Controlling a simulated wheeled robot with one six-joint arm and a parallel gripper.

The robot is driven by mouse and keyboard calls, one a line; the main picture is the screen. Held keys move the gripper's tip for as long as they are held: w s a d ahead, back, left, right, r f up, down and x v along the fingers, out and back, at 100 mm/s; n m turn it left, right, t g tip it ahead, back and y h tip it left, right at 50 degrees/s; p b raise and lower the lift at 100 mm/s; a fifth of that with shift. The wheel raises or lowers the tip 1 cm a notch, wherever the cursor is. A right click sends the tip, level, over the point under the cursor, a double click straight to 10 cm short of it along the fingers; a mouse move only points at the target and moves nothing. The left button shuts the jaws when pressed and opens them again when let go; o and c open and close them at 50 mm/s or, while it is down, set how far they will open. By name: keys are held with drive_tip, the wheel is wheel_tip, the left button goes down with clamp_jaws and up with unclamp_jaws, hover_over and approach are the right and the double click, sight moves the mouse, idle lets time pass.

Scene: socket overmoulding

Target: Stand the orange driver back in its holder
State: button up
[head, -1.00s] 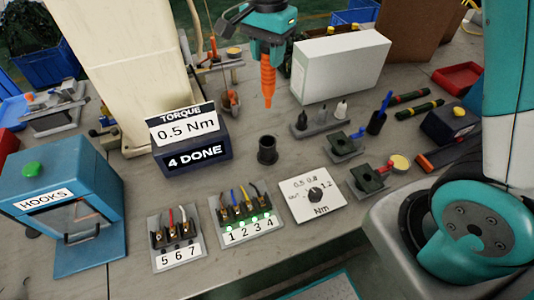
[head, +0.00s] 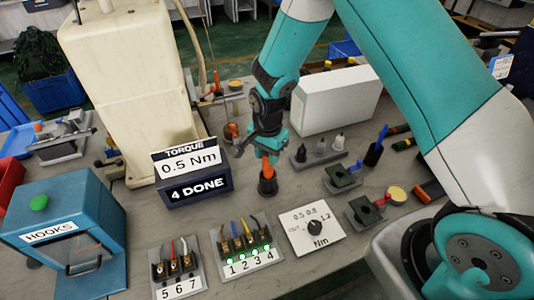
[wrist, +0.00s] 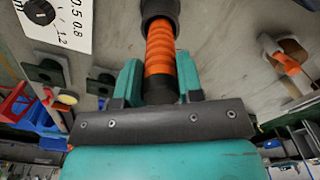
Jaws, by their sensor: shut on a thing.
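The orange driver (head: 268,168) stands upright under my gripper (head: 267,150) in the head view. Its lower end is inside the black round holder (head: 267,186), so its tip is hidden. In the wrist view the driver's ribbed orange body (wrist: 160,52) runs into the dark holder (wrist: 159,10). My gripper's teal fingers (wrist: 158,85) are shut on the driver, one on each side.
The torque display (head: 194,172) reads 0.5 Nm and 4 DONE, left of the holder. The dial plate (head: 322,243) and the lit 1-4 block (head: 247,258) are in front. A white box (head: 340,98) stands behind. Small fixtures (head: 343,178) are to the right.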

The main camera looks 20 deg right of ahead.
drive_tip(key=shift+f, duration=0.3)
drive_tip(key=shift+f, duration=0.15)
drive_tip(key=o, duration=1.1)
